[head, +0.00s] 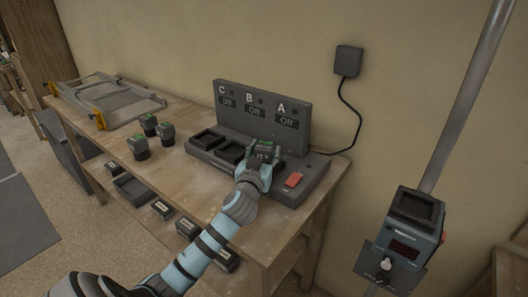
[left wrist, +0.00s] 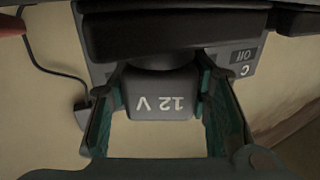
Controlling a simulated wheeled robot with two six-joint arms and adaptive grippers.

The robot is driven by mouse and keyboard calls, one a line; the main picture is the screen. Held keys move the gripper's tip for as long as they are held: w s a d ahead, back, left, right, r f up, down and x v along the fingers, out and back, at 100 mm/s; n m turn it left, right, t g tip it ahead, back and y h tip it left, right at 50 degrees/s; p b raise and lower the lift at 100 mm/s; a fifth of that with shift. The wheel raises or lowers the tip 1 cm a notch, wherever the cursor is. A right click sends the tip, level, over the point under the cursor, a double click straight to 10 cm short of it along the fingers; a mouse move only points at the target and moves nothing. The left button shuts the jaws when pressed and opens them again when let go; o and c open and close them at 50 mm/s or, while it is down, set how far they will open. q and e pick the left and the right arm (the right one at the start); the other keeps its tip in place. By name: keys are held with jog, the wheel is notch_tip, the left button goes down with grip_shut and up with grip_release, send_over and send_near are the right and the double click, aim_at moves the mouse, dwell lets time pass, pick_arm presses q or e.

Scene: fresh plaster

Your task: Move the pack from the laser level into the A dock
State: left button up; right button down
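The dark 12 V pack (head: 264,147) is between the fingers of my left gripper (head: 262,155), over the A end of the charging station (head: 318,168). In the left wrist view the pack (left wrist: 160,97) shows upside-down "12 V" lettering, with the teal fingers (left wrist: 161,95) against both its sides. The A dock is hidden behind the gripper and pack; I cannot tell whether the pack is fully seated. The B dock (head: 230,152) and C dock (head: 206,140) look empty. The A, B and C displays read "Off". The laser level (head: 408,235) on a pole at right has an empty top bay. My right gripper is out of view.
Several packs (head: 166,133) stand on the workbench (head: 185,180) left of the station. More dark items (head: 162,209) lie on its lower shelf. A red switch (head: 293,180) is on the station's right end. A cable runs to a wall adapter (head: 348,61).

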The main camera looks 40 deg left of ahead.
pick_arm(q)
jog(key=shift+o, duration=0.9)
jog(key=p+v, duration=0.2)
jog(key=v, duration=0.9)
